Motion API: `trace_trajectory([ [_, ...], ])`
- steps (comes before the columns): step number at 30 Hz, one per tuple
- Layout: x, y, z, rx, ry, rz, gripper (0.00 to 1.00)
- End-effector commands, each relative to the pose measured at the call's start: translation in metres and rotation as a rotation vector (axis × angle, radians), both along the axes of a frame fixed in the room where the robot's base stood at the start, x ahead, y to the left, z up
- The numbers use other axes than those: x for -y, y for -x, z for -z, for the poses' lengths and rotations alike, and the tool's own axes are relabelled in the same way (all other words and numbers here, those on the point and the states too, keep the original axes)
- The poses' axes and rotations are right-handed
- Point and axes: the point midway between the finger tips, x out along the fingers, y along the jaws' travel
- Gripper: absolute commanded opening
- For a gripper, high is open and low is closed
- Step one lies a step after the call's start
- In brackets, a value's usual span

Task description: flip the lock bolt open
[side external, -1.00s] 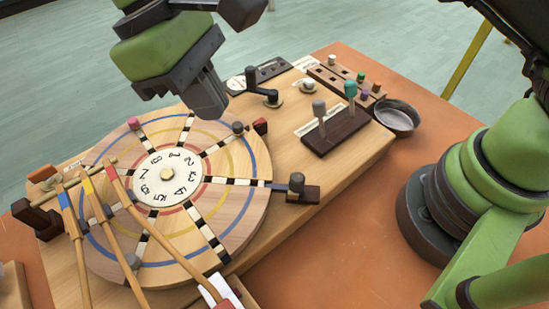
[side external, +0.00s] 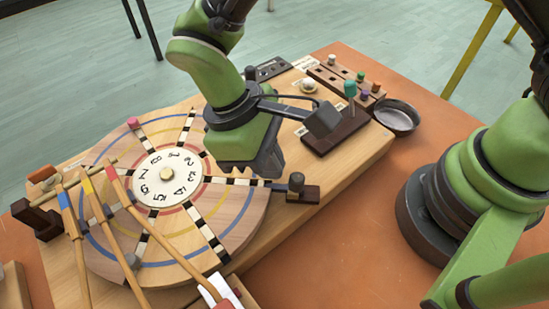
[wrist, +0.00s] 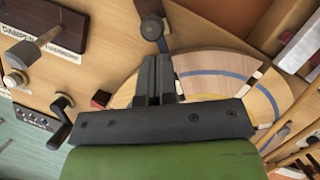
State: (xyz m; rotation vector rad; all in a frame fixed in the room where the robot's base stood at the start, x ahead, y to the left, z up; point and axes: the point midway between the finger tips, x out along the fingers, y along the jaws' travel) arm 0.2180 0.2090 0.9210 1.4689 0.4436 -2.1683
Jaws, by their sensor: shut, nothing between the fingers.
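The lock bolt (side external: 296,188) is a dark base with an upright, dark round-topped knob at the right edge of the numbered wooden wheel (side external: 232,215). Its bar points at the wheel's rim. In the wrist view the bolt's knob (wrist: 151,28) shows at the top, just beyond my fingertips. My gripper (side external: 268,172) is shut and empty, pointing down over the wheel's right side, a little left of the bolt and apart from it. The shut fingers also show in the wrist view (wrist: 155,65). My wrist hides part of the wheel's upper right.
Several mallets (side external: 97,205) lean across the wheel's left side. A damper block (side external: 335,130) with levers, a peg rack (side external: 345,82) and a grey bowl (side external: 397,118) stand at the back right.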

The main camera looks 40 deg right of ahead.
Motion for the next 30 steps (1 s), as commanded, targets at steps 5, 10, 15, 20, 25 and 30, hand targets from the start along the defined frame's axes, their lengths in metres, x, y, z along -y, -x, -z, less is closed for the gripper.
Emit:
trace_trajectory([
  [5, 0.004, 0.007, 0.000, 0.000, 0.000, 0.001, 0.00],
  [10, 0.005, 0.008, 0.000, 0.001, 0.000, 0.001, 0.00],
  [15, 0.005, 0.007, 0.000, 0.001, 0.000, 0.001, 0.00],
  [20, 0.012, 0.014, -0.001, -0.001, 0.001, 0.000, 0.00],
  [25, 0.022, 0.024, 0.000, -0.002, -0.001, -0.001, 0.00],
  [30, 0.023, 0.025, 0.000, -0.001, -0.001, -0.001, 0.00],
])
